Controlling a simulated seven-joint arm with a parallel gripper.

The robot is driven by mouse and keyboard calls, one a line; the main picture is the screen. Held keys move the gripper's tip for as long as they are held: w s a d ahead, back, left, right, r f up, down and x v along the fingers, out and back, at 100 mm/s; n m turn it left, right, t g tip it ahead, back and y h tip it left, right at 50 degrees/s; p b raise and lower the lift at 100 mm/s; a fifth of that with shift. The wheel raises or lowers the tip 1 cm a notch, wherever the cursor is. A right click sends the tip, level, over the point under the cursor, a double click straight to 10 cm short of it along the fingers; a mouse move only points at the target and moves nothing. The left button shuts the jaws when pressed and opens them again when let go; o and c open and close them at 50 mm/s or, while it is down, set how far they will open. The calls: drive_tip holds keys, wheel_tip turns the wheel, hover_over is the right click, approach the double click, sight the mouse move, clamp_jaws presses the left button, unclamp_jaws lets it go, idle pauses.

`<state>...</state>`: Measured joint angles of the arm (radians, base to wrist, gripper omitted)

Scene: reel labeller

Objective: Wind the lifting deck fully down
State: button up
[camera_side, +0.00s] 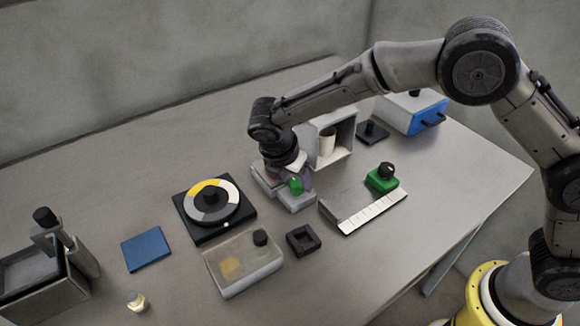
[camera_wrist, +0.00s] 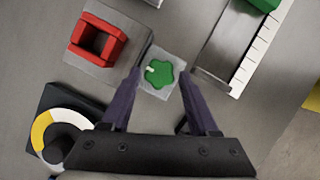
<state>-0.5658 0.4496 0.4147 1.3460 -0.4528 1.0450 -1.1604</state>
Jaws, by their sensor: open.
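A grey deck (camera_wrist: 98,72) with a red square frame (camera_wrist: 94,42) on it shows in the wrist view; it looks like the lifting deck. At its corner is a small grey block (camera_wrist: 149,91) with a green lobed knob (camera_wrist: 160,75) bearing a pale pointer mark. My gripper (camera_wrist: 159,74) is open, its two purple fingers on either side of the knob, with gaps showing. In the side view my gripper (camera_side: 300,178) is low over the green knob (camera_side: 295,187) and hides much of the deck. The deck's height is hard to tell.
A ruler rail (camera_side: 372,211) with a green slider (camera_side: 383,180) lies close right. A cubby (camera_side: 344,136) stands behind. A dial (camera_side: 190,206), a clear-lidded box (camera_side: 244,275) and a black square frame (camera_side: 303,240) are nearby. Bare table lies at the back left.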

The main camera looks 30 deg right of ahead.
drive_tip(key=v, duration=1.3)
drive_tip(key=shift+r, duration=0.2)
wheel_tip(320, 180, up, 6)
drive_tip(key=m, duration=0.1)
hover_over(301, 187)
drive_tip(key=s+d+r+m, duration=0.1)
drive_tip(key=d+r, duration=0.2)
drive_tip(key=d, duration=0.1)
drive_tip(key=s+d+r+m+t+y, duration=0.1)
drive_tip(key=s+d+r+m+y, duration=0.1)
drive_tip(key=s+d+r+m, duration=0.45)
drive_tip(key=s+d+f+m+t+y, duration=0.1)
drive_tip(key=s+d+f+m, duration=0.2)
drive_tip(key=s, duration=0.4)
drive_tip(key=s+d+f+m+t, duration=0.1)
drive_tip(key=s+d+m, duration=0.1)
drive_tip(key=s+d, duration=0.4)
drive_tip(key=s+a+f+m+y, duration=0.1)
drive_tip(key=s+a+f+m, duration=0.1)
drive_tip(key=s+f+m, duration=0.4)
drive_tip(key=f+m, duration=0.1)
drive_tip(key=m, duration=0.2)
drive_tip(key=shift+s+f+t, duration=0.35)
drive_tip(key=shift+f+t, duration=0.05)
